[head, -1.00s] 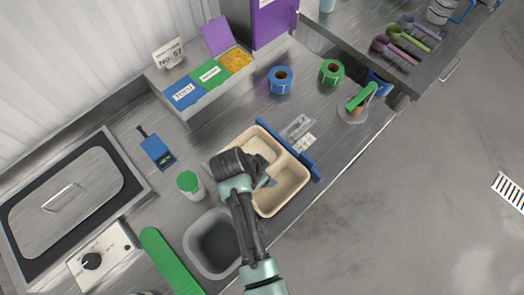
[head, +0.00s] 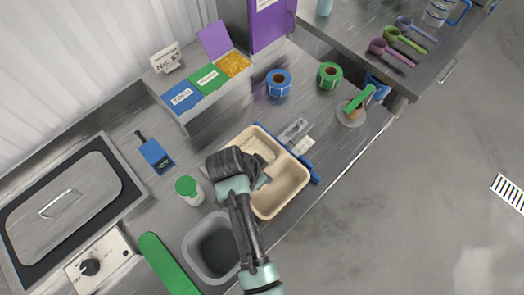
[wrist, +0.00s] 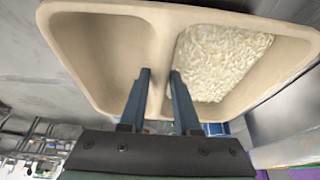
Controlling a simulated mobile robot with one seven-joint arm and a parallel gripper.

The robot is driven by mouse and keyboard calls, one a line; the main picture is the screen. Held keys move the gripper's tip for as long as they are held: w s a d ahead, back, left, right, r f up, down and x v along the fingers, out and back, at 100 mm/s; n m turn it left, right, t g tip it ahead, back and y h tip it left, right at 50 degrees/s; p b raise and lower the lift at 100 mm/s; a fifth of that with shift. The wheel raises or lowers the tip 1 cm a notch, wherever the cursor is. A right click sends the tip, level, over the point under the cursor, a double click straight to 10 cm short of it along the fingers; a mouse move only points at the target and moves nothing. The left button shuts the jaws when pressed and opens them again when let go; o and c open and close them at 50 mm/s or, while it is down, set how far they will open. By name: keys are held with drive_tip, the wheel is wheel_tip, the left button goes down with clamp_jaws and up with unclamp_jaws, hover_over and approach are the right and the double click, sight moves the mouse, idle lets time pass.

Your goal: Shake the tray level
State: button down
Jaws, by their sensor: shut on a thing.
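The beige tray (head: 290,188) lies near the counter's front edge in the head view. A divider splits it into two compartments. In the wrist view the tray (wrist: 100,50) shows white rice (wrist: 222,60) spread over the right compartment, somewhat uneven on top; the left compartment looks empty. My gripper (wrist: 160,80) has one finger on each side of the tray's middle wall and is shut on the tray. In the head view my gripper (head: 264,182) is partly hidden by my wrist, which also covers part of the rice (head: 260,148).
A green-lidded jar (head: 190,190) and a grey bin (head: 213,247) stand close to the left of my arm. A blue strip (head: 308,168) lies along the tray's right side. Label rolls (head: 279,83) and a small bowl (head: 351,113) are farther back.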

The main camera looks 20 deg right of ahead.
wheel_tip(320, 180, up, 7)
drive_tip(key=shift+r+b, duration=0.15)
drive_tip(key=shift+b, duration=0.5)
drive_tip(key=shift+f+b, duration=1.45)
drive_tip(key=shift+f, duration=0.9)
